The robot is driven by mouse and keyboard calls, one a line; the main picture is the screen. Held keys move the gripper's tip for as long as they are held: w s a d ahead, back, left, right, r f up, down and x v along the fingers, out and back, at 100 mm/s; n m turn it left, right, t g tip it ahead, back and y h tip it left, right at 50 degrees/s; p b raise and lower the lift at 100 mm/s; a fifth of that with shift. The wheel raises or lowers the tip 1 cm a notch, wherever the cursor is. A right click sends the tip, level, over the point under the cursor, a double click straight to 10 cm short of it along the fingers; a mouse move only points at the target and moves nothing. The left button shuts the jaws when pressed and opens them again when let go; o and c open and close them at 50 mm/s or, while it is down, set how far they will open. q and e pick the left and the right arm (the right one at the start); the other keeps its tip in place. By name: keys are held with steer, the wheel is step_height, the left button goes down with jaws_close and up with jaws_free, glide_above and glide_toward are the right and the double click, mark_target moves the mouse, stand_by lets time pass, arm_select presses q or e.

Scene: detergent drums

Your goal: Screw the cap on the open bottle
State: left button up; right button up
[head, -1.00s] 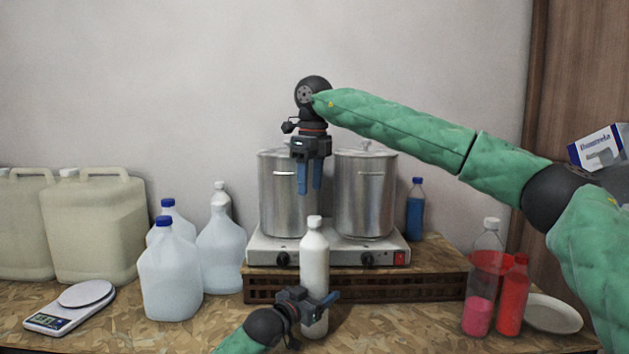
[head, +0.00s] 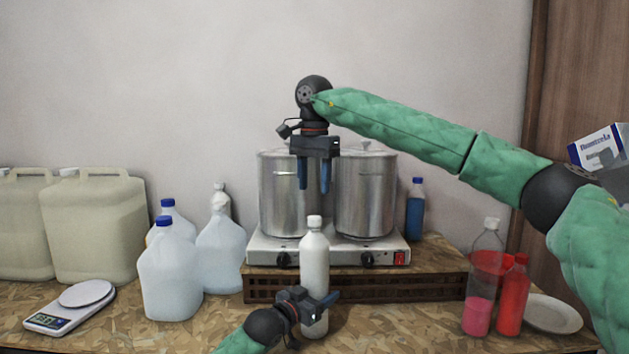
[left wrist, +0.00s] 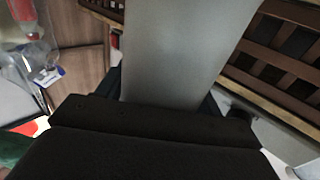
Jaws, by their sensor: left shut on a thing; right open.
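A white bottle (head: 314,262) stands upright at the front middle of the counter. Its white cap (head: 314,222) sits on top of the neck; I cannot tell how tightly. My left gripper (head: 322,306) is shut around the lower part of the bottle. In the left wrist view the bottle's pale body (left wrist: 185,50) stands between the dark fingers. My right gripper (head: 314,188) hangs fingers down above the cap, open and empty, with a clear gap between fingertips and cap.
Two steel pots (head: 365,195) stand on a hot plate (head: 270,250) on a wooden crate (head: 420,288) behind the bottle. Water jugs (head: 168,280) and a scale (head: 70,308) are at left. A pink-filled bottle (head: 478,315), a red bottle (head: 513,300) and a plate (head: 552,314) are at right.

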mark_target(315, 217)
steer(key=n, duration=0.7)
steer(key=shift+d, duration=0.1)
steer(key=shift+f, duration=0.15)
steer(key=shift+f, duration=3.9)
steer(key=c, duration=1)
steer(key=shift+c, duration=0.2)
